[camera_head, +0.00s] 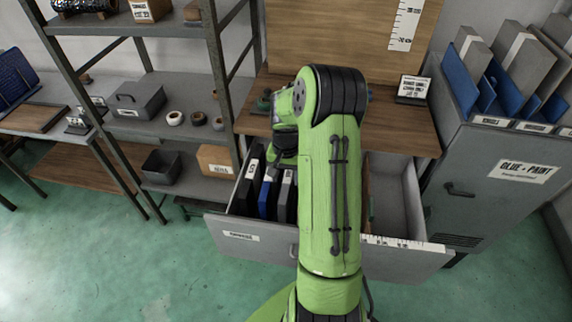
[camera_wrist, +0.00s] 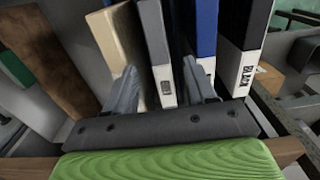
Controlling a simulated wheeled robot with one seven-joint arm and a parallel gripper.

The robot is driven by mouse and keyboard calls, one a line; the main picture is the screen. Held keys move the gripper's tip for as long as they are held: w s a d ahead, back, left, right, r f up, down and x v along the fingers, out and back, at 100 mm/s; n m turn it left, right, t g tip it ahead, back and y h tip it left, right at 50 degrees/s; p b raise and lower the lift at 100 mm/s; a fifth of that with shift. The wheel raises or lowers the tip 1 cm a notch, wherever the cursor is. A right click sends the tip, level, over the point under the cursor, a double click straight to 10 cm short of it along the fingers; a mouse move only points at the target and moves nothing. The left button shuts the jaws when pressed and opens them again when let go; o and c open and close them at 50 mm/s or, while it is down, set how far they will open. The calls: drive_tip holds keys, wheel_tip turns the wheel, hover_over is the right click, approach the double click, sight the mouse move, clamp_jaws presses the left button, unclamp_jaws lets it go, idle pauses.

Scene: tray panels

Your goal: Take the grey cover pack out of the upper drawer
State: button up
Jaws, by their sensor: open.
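The upper drawer (camera_head: 400,262) is pulled open, with a row of upright packs at its left side. In the wrist view the grey cover pack (camera_wrist: 153,34) stands upright with a white label on its spine. It stands between a beige pack (camera_wrist: 113,42) and a blue pack (camera_wrist: 203,25). A black pack (camera_wrist: 246,40) labelled BLACK is further right. My gripper (camera_wrist: 162,78) is open, one finger on each side of the grey pack's spine. I cannot tell whether the fingers touch it. In the head view my arm hides part of the row.
A wooden worktop (camera_head: 405,125) lies above the drawer. A shelf rack (camera_head: 150,128) stands at the left. A grey cabinet (camera_head: 500,190) with panels on top stands at the right. Inside the drawer, a brown board (camera_wrist: 45,55) leans left of the beige pack, with a gap between.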

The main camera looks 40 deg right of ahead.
sight(282, 201)
wheel_tip(282, 201, down, 8)
drive_tip(key=shift+b, duration=0.75)
clamp_jaws()
drive_tip(key=shift+s+a+r, duration=0.1)
drive_tip(key=shift+s+a, duration=0.75)
drive_tip(key=shift+a, duration=0.3)
drive_tip(key=shift+s+a+r, duration=0.1)
drive_tip(key=shift+s+a, duration=0.75)
drive_tip(key=shift+a, duration=0.25)
wheel_tip(282, 201, up, 19)
drive_tip(key=p, duration=1.4)
